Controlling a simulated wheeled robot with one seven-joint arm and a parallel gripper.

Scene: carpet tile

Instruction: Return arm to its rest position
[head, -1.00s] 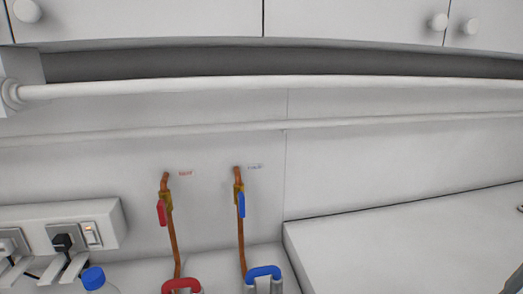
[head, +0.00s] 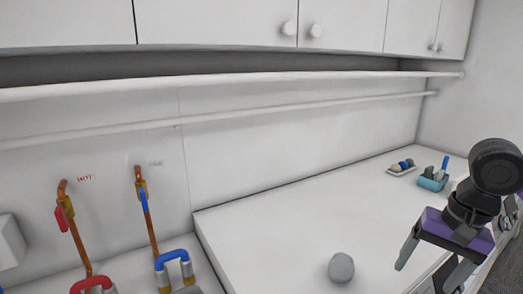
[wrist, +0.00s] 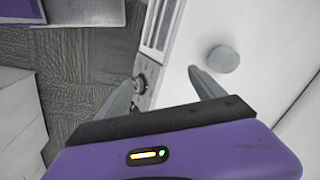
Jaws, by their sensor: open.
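My gripper (head: 424,276) is at the lower right of the head view, by the front edge of the white counter (head: 290,205). Its two grey fingers are spread apart and point downward, with nothing held between them. In the wrist view the fingers of my gripper (wrist: 165,88) are also apart, over the counter's front edge and the grey carpet (wrist: 85,70). A round grey object (head: 341,267) stands on the counter to the left of the gripper. It shows in the wrist view (wrist: 223,59) beyond the right finger.
Copper pipes with a red valve handle (head: 62,218) and a blue valve handle (head: 144,200) run up the wall at left. A teal holder (head: 433,181) and a small tray (head: 401,172) stand at the counter's back right. Cabinets (head: 215,22) hang above.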

